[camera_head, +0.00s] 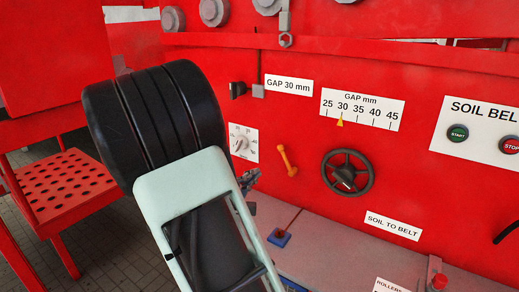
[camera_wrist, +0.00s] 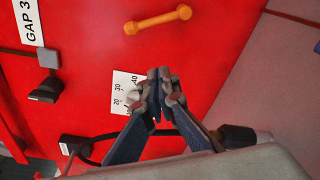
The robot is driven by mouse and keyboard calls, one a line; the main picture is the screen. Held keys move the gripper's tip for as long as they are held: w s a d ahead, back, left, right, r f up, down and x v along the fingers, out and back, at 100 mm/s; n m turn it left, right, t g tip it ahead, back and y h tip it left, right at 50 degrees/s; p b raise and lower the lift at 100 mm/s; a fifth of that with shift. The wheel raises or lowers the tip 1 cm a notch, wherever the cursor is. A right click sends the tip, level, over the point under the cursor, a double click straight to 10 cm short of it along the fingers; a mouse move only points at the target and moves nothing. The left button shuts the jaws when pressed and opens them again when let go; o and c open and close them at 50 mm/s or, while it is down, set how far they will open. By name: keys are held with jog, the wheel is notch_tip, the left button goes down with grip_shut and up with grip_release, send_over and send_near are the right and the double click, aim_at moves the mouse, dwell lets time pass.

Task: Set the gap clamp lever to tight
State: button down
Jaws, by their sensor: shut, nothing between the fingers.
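A short orange lever (camera_head: 287,160) is mounted on the red panel, left of the black handwheel, tilted with its upper end to the left. No label naming it as the gap clamp lever can be read. It also shows at the top of the wrist view (camera_wrist: 158,19), apart from my fingers. My gripper (camera_head: 252,179) is shut and empty, left of and a little below the orange lever in the head view. In the wrist view its fingertips (camera_wrist: 158,84) meet in front of the white dial plate (camera_wrist: 121,88). My arm partly hides the panel at left.
The black handwheel (camera_head: 347,173) stands out right of the lever, under the gap scale (camera_head: 362,109), whose yellow pointer is near 30. A dial (camera_head: 242,142) sits left of the lever. A grey ledge (camera_head: 340,255) runs below. START (camera_head: 458,133) and STOP buttons are far right.

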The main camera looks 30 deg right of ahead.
aim_at(285, 156)
jog(key=x, duration=1)
jog(key=shift+s+d, duration=0.15)
jog(key=shift+d, duration=0.1)
jog(key=s+r, duration=0.2)
jog(key=s, duration=0.1)
jog(key=shift+s+d, duration=0.1)
jog(key=shift+s, duration=0.1)
jog(key=shift+s+r+m, duration=0.2)
jog(key=shift+s+m, duration=0.05)
jog(key=shift+m, duration=0.25)
jog(key=shift+s+d+r+m+h, duration=0.2)
jog(key=shift+s+r+m, duration=0.15)
jog(key=shift+m, duration=0.5)
jog(key=shift+s+d+r+m+h, duration=0.1)
jog(key=shift+s+d+r+m, duration=0.2)
jog(key=shift+m, duration=0.55)
jog(key=shift+s, duration=0.2)
jog(key=shift+s+p, duration=0.15)
jog(key=shift+p, duration=0.25)
